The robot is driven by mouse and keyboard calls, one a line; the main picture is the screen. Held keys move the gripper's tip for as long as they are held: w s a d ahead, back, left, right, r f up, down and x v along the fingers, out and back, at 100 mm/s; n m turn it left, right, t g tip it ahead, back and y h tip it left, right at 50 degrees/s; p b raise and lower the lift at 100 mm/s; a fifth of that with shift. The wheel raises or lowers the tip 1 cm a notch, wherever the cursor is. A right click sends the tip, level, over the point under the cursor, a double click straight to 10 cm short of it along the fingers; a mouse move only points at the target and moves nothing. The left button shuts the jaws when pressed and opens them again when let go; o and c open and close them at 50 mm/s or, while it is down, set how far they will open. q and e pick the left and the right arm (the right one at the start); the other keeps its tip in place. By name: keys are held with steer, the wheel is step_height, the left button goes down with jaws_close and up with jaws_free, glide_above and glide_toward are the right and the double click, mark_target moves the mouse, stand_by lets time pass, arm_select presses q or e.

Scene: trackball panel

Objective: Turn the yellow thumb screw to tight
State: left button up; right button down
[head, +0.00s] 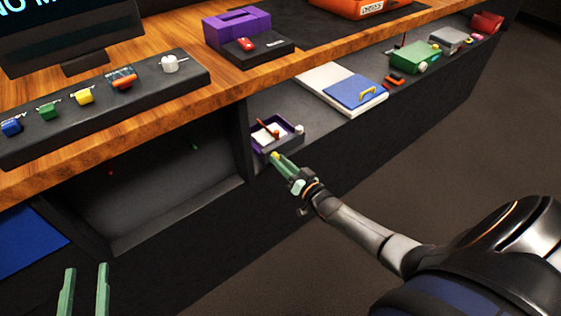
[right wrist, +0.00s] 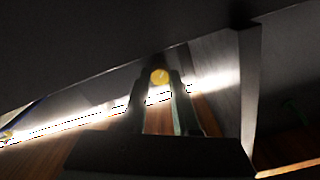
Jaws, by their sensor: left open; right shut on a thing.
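The yellow thumb screw (head: 275,155) shows as a small spot at the tips of my right gripper (head: 278,158), close to the front of the purple-edged tray on the lower shelf. In the right wrist view its round yellow head (right wrist: 159,76) lies between the two fingertips, and the gripper is shut on it. Any mark telling how tight it is cannot be made out. My left gripper (head: 84,268) is open and empty at the lower left, away from the screw. The screw's shaft is hidden.
The purple-edged tray (head: 297,141) holds pale and brown items. A black panel (head: 30,144) with coloured knobs stands on the wooden tabletop (head: 224,90) above. The floor in front is clear.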

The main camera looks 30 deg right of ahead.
arm_select(q)
steer(key=shift+r, duration=0.25)
arm_select(e)
steer(key=shift+m, duration=0.9)
arm_select(q)
steer(key=shift+r, duration=0.2)
arm_select(e)
steer(key=c, duration=0.7)
jaws_free()
steer(key=shift+o, duration=0.2)
steer(key=shift+s, duration=0.1)
